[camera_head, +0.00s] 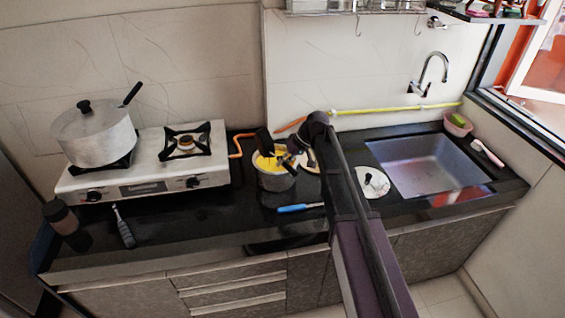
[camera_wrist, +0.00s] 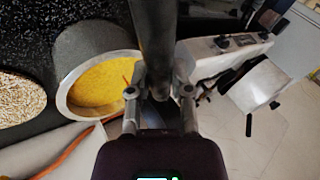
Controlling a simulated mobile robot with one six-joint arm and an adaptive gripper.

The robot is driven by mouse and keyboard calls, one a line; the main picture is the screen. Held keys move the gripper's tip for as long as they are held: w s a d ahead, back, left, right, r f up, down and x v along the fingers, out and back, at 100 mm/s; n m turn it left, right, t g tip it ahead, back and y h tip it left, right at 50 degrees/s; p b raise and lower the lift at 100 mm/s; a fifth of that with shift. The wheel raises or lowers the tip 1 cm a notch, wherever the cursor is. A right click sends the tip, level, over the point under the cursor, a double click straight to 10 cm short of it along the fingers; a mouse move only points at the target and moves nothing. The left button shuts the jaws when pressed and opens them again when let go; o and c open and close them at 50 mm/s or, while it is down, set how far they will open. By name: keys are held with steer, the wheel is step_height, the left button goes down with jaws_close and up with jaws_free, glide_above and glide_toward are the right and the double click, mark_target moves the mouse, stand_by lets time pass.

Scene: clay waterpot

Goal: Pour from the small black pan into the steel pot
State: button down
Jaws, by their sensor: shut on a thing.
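The steel pot (camera_head: 275,182) stands on the dark counter right of the stove, with yellow contents inside; its rim and contents also show in the wrist view (camera_wrist: 72,103). The small black pan (camera_head: 264,141) appears as a dark shape held above the pot's back edge, seemingly tilted. My gripper (camera_head: 292,158) is just above the pot's right side. In the wrist view my gripper (camera_wrist: 164,90) is shut on the pan's dark handle (camera_wrist: 153,40), which runs up out of the picture. The pan's inside is hidden, and I cannot tell whether anything is flowing.
A lidded pot (camera_head: 95,138) sits on the white stove (camera_head: 150,172) at the left. A plate of grains (camera_wrist: 20,97) lies beside the steel pot. A blue-handled tool (camera_head: 300,208) lies in front. A lid (camera_head: 372,183) and the sink (camera_head: 428,168) are to the right.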

steer(key=shift+w+d+f+y+b, duration=0.1)
steer(key=shift+w+d+y+b, duration=0.1)
steer(key=shift+y+b, duration=0.25)
stand_by(0.3)
steer(key=shift+s+r, duration=0.1)
steer(key=shift+r, duration=0.15)
steer(key=r+p, duration=0.1)
steer(key=h+p, duration=0.1)
steer(key=p, duration=0.1)
steer(key=r+p, duration=0.1)
steer(key=shift+s+a+r, duration=0.25)
steer(key=shift+a+r, duration=0.1)
steer(key=shift+t+p, duration=0.3)
steer(key=shift+a+h, duration=0.1)
steer(key=shift+h, duration=0.25)
steer(key=shift+s+a+f+t+h+p, duration=0.1)
steer(key=shift+s+a+t+h+p, duration=0.2)
steer(key=shift+h, duration=0.2)
steer(key=shift+s+a+f+t+h+p, duration=0.1)
steer(key=shift+a+t+h+p, duration=0.1)
steer(key=shift+h+p, duration=0.25)
steer(key=shift+a+n, duration=0.1)
steer(key=shift+n, duration=0.2)
